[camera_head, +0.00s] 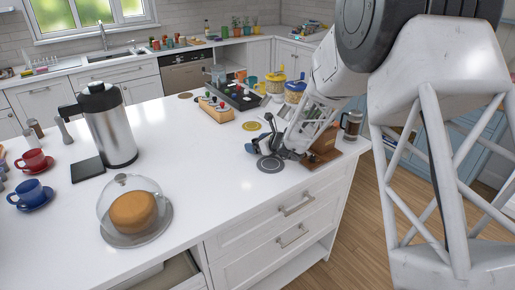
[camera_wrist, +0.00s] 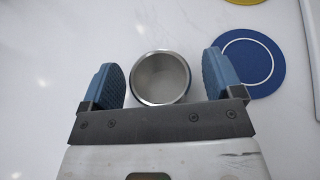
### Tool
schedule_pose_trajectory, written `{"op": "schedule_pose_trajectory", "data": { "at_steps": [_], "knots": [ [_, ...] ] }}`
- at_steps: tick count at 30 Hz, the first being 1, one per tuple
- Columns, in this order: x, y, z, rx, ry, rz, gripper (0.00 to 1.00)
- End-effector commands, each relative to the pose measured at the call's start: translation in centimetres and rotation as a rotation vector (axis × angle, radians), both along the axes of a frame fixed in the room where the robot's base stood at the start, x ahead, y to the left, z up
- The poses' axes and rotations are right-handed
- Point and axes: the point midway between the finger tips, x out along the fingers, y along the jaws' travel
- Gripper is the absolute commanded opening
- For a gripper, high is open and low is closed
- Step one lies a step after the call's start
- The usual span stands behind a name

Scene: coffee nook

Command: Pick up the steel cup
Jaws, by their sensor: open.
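The steel cup (camera_wrist: 160,78) is round, with a bright metal rim and a pale grey, empty-looking inside. In the wrist view it stands upright on the white counter, seen from above. My gripper (camera_wrist: 163,72) is open, with one blue finger pad on each side of the cup. In the head view my gripper (camera_head: 270,147) is low over the counter's right part; I cannot clearly make out the cup there.
A blue coaster (camera_wrist: 248,68) lies right of the cup, close by the right finger. The head view shows a yellow coaster (camera_head: 252,126), a grey coaster (camera_head: 270,164), a wooden block (camera_head: 320,158) and a glass-domed cake (camera_head: 134,210). The counter's middle is clear.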

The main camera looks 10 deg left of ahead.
Motion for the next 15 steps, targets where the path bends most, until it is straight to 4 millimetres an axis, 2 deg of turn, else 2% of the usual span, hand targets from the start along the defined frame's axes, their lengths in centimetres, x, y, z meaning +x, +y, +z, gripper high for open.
{"op": "schedule_pose_trajectory", "data": {
  "at_steps": [15],
  "knots": [
    [0.02,0.0,0.04,0.001,-0.001,0.0,0.86]
  ]
}}
